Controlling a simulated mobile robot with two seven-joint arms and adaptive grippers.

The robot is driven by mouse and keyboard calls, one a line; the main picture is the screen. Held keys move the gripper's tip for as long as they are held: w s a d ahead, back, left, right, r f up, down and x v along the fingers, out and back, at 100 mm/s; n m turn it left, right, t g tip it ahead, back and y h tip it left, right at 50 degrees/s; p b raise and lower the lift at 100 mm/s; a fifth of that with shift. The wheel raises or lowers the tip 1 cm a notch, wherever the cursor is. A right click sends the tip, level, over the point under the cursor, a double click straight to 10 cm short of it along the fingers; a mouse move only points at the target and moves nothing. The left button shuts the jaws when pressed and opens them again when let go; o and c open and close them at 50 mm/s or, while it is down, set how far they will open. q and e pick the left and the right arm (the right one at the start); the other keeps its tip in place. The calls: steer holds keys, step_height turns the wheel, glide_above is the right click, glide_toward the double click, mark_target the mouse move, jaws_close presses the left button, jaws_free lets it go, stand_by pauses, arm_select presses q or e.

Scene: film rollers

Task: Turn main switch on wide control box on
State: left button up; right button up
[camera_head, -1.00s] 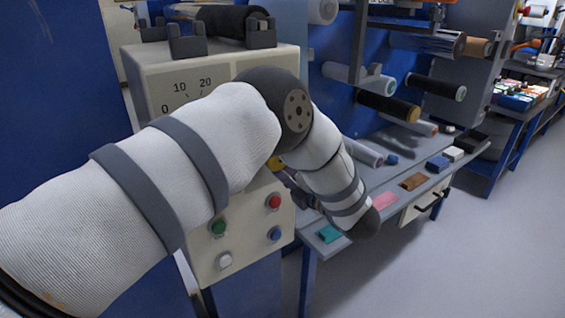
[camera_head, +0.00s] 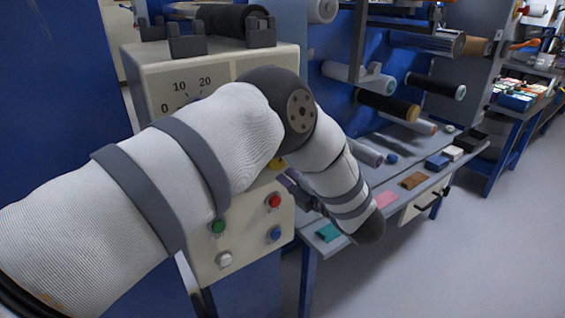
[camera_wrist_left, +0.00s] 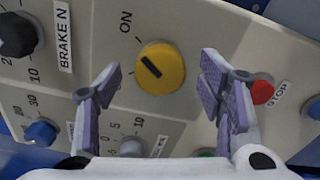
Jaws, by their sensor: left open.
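The beige control box (camera_head: 240,255) stands left of centre in the head view, partly hidden by my left arm. Its panel (camera_wrist_left: 205,25) fills the left wrist view. A round yellow switch (camera_wrist_left: 160,69) with a black pointer line sits there, just below and right of the printed "ON". The line slants up-left. In the head view only a sliver of yellow (camera_head: 275,164) shows beside my arm. My left gripper (camera_wrist_left: 160,75) is open, its purple-padded fingers on either side of the switch in the picture. I cannot tell whether they touch it. My right gripper is out of view.
A red stop button (camera_wrist_left: 262,91), a blue knob (camera_wrist_left: 42,132) and a black brake knob (camera_wrist_left: 15,35) surround the switch. Green (camera_head: 217,227) and white (camera_head: 224,260) buttons are lower on the box. A grey bench (camera_head: 400,190) with film rollers stands to the right.

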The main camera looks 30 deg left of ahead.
arm_select(q)
steer(key=v, duration=1.1)
step_height(320, 180, down, 12)
steer(key=a+m+t+h, duration=0.1)
steer(key=m+t+h, duration=0.4)
steer(key=m, duration=0.8)
steer(key=s+f+m+g+h, duration=0.4)
steer(key=s+f+m+h, duration=0.5)
steer(key=f, duration=0.4)
steer(key=s+f+m+g+h, duration=0.1)
steer(key=s+m+g, duration=0.4)
steer(key=s, duration=1.1)
steer(key=s+f+m+g+h, duration=0.1)
steer(key=s+m+g, duration=0.4)
steer(key=s, duration=1.1)
steer(key=shift+s+a+f+m+h, duration=0.3)
steer(key=shift+a+f+m, duration=0.1)
steer(key=shift+m, duration=0.7)
